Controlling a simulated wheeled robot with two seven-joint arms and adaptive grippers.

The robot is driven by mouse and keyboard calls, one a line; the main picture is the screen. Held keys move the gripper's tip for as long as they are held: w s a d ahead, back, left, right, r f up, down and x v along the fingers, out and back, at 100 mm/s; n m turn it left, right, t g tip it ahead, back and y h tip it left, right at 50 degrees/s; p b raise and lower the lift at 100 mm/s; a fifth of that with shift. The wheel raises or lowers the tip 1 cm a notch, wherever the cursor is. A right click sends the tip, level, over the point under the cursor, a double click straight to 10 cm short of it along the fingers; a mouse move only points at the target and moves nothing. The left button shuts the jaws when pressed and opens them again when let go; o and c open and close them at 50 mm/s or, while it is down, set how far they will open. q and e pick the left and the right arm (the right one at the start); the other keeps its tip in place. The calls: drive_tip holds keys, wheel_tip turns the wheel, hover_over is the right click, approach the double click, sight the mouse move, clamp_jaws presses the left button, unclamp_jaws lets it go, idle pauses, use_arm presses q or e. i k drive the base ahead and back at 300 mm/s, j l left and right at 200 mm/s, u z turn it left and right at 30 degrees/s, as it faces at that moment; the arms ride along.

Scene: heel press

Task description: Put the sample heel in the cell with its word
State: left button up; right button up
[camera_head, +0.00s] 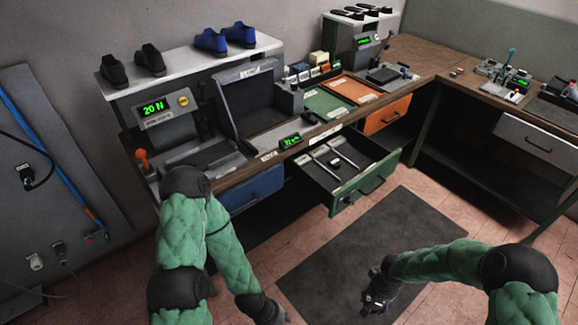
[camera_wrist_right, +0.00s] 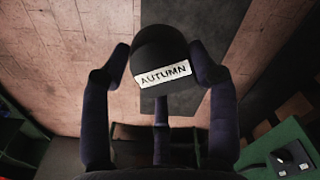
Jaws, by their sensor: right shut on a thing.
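In the right wrist view a black, rounded heel (camera_wrist_right: 160,47) carries a white label (camera_wrist_right: 163,75) reading "AUTUMN". My right gripper (camera_wrist_right: 164,60) is shut on it, with a finger on each side. In the head view my right gripper (camera_head: 375,300) hangs low over the dark floor mat, in front of the open drawer and away from the bench; the heel is hard to make out there. My left gripper (camera_head: 280,318) is at the bottom edge, partly cut off, and its fingers cannot be read. I cannot make out words on any cells.
A green-fronted drawer (camera_head: 372,182) stands open with several pale items inside. Green (camera_head: 332,108) and orange (camera_head: 357,89) panels with small labels lie on the bench. A press reading "20 N" (camera_head: 160,108) stands left, with shoes on the shelf above. The floor mat (camera_head: 335,262) is clear.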

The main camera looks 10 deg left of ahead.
sight(316, 177)
drive_tip(key=i+l+u, duration=0.2)
drive_tip(key=u, duration=0.25)
drive_tip(key=i+l+u, duration=0.1)
drive_tip(key=l+u, duration=0.35)
drive_tip(key=i+l+u, duration=0.1)
drive_tip(key=l+u, duration=0.2)
drive_tip(key=u, duration=0.15)
drive_tip(key=l+u, duration=0.45)
